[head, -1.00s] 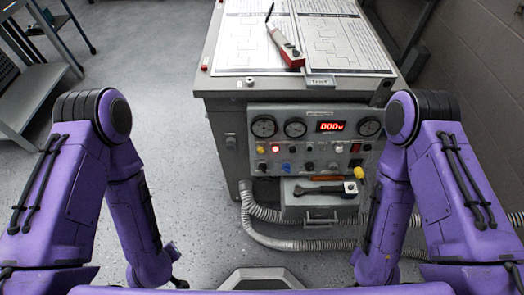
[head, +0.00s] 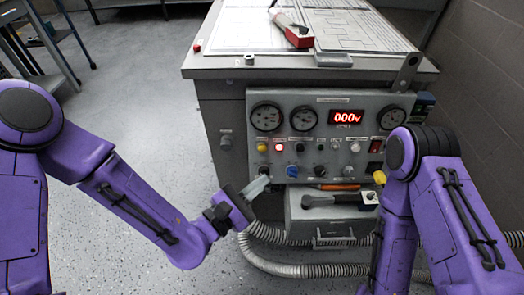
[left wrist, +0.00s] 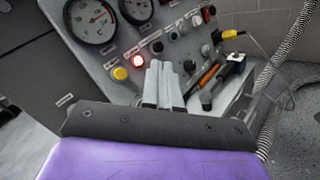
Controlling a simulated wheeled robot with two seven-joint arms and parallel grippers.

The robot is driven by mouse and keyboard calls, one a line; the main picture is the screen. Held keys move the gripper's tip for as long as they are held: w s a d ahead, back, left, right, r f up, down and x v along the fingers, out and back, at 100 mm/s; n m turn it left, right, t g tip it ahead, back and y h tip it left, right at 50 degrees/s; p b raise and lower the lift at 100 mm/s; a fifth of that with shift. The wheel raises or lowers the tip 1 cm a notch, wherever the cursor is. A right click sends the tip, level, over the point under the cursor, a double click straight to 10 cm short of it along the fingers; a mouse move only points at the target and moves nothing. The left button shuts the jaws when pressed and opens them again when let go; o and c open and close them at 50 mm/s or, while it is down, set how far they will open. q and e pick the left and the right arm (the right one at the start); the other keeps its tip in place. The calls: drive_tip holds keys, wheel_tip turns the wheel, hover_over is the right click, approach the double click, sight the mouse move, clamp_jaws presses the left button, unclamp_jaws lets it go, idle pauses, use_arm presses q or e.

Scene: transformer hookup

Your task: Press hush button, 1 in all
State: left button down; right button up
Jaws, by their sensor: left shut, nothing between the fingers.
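The grey control panel (head: 340,128) on the front of the bench carries several small controls. A yellow button (head: 262,147) and a glowing red light (head: 278,147) sit side by side at its left; in the left wrist view the yellow button (left wrist: 120,73) and the red light (left wrist: 138,61) also show. Labels are too small to read, so I cannot tell which control is the hush button. My right gripper is out of view.
Gauges (head: 266,116) and a red display (head: 347,117) reading about 000 line the panel's top. A grey box (head: 318,226) below bears tools, and a ribbed hose (head: 300,268) lies around it. A red-handled tool (head: 297,36) lies on the bench.

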sight(262, 148)
use_arm(q)
drive_tip(key=shift+w, duration=0.1)
drive_tip(key=w+f, duration=0.1)
drive_tip(key=w, duration=0.7)
drive_tip(key=shift+w+f, duration=0.25)
drive_tip(key=shift+f, duration=0.05)
drive_tip(key=shift+w, duration=0.1)
idle(1.6)
drive_tip(key=shift+w, duration=0.3)
drive_tip(key=shift+w+f, duration=0.1)
drive_tip(key=shift+w, duration=0.35)
idle(0.5)
drive_tip(key=shift+s, duration=0.85)
